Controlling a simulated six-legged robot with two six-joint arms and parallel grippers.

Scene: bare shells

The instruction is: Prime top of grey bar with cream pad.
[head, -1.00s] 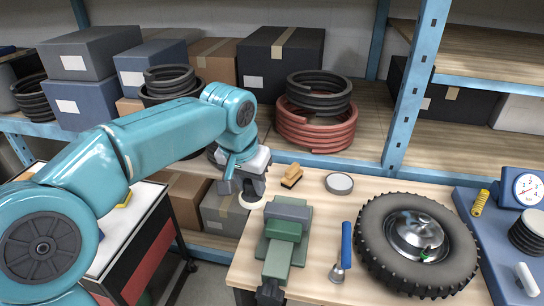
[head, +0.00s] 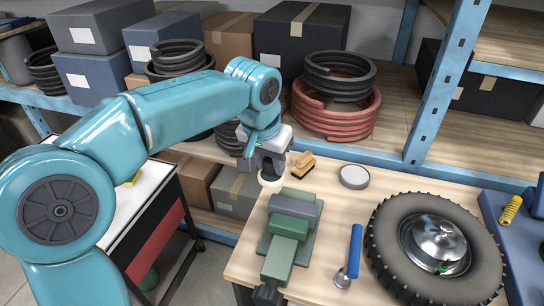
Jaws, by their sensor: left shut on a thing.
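The grey bar (head: 297,204) lies across the top of the green vise (head: 287,238) on the wooden bench, its top uncovered. My left gripper (head: 270,168) is shut on the cream pad (head: 269,182), a pale round edge showing below the fingers. The pad is up and left of the bar in the picture, near the bench's left edge, and appears apart from the bar. How high it is above the bench is hard to tell. My right gripper is not in view.
A wooden-backed brush (head: 303,166) and a round tin (head: 354,176) lie behind the vise. A blue-handled tool (head: 352,255) and a big tyre (head: 437,247) lie to the right. Shelves with boxes and coiled hoses (head: 336,104) stand behind. A cart (head: 150,215) is at the left.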

